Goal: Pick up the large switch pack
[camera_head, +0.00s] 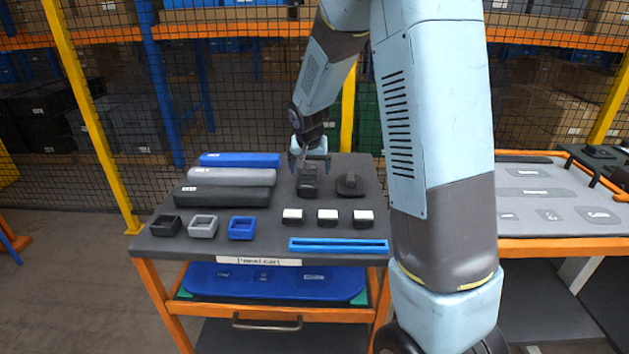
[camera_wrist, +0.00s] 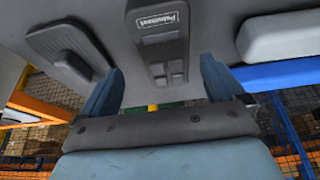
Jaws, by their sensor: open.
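A dark grey switch pack (camera_head: 308,185) with a pale label lies near the back middle of the dark cart top (camera_head: 262,219). Its label and several button squares show in the wrist view, where the pack (camera_wrist: 158,32) lies between the fingers in the picture. My gripper (camera_head: 309,167) is just above and behind the pack in the head view. My gripper's blue fingers (camera_wrist: 159,85) stand apart, one on each side of the pack, with a gap to it. I cannot tell how high above it they are.
A dark block on a plate (camera_head: 350,184) lies close right of the pack. Blue, grey and black bars (camera_head: 232,177) lie left. Small square frames (camera_head: 203,225), white-topped switches (camera_head: 327,216) and a blue strip (camera_head: 338,246) lie in front. A second cart (camera_head: 545,222) stands right.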

